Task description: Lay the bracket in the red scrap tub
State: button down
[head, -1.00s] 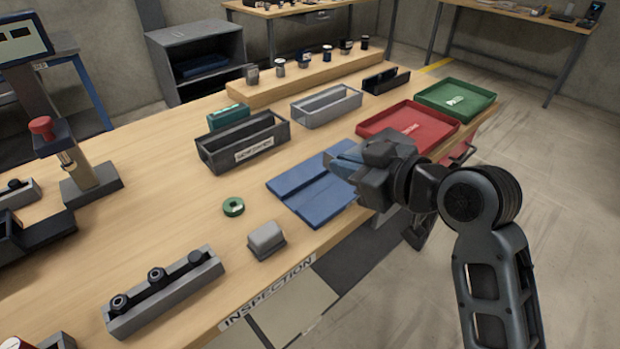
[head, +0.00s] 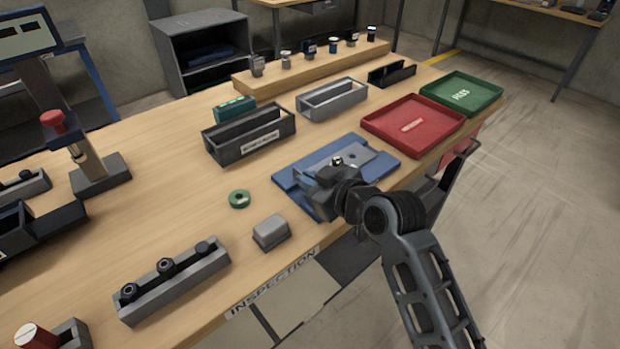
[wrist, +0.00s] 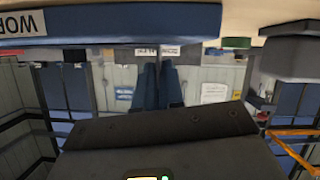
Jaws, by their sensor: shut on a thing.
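My gripper (head: 325,180) is low over the blue mat (head: 288,182) at the table's front edge. A flat grey-blue piece (head: 372,163), which looks like the bracket, shows just beyond it over the mat; a small dark round part stands at its near side. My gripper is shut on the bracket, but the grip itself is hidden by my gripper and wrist. In the wrist view two narrow fingers (wrist: 158,88) stand close together, and the bracket is not clear there. The red scrap tub (head: 440,137) is to the right of the mat, with a pale label inside.
A green PASS tray (head: 487,88) is behind the red tub. A dark labelled bin (head: 225,150) and a grey bin (head: 325,109) stand behind the mat. A green ring (head: 239,199) and a grey block (head: 271,231) lie to the left. Bare wood separates these.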

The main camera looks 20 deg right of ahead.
jog(key=c, duration=1.3)
grip_release()
jog(key=shift+o, duration=0.2)
jog(key=b+v, duration=0.1)
jog(key=v, duration=1.1)
jog(key=shift+a, duration=0.1)
jog(key=s+f+m+h, duration=0.2)
jog(key=s+f, duration=0.1)
jog(key=s, duration=0.5)
jog(key=s+f+m+h, duration=0.15)
jog(key=s+f, duration=0.25)
jog(key=s, duration=0.4)
jog(key=s+r+m+t, duration=0.1)
jog(key=s+r, duration=0.1)
jog(key=s, duration=0.6)
jog(key=s+r+m, duration=0.1)
jog(key=s+r, duration=0.2)
jog(key=s, duration=0.6)
jog(key=shift+s+r+t, duration=0.15)
jog(key=shift+r+t, duration=0.1)
jog(key=shift+t, duration=0.15)
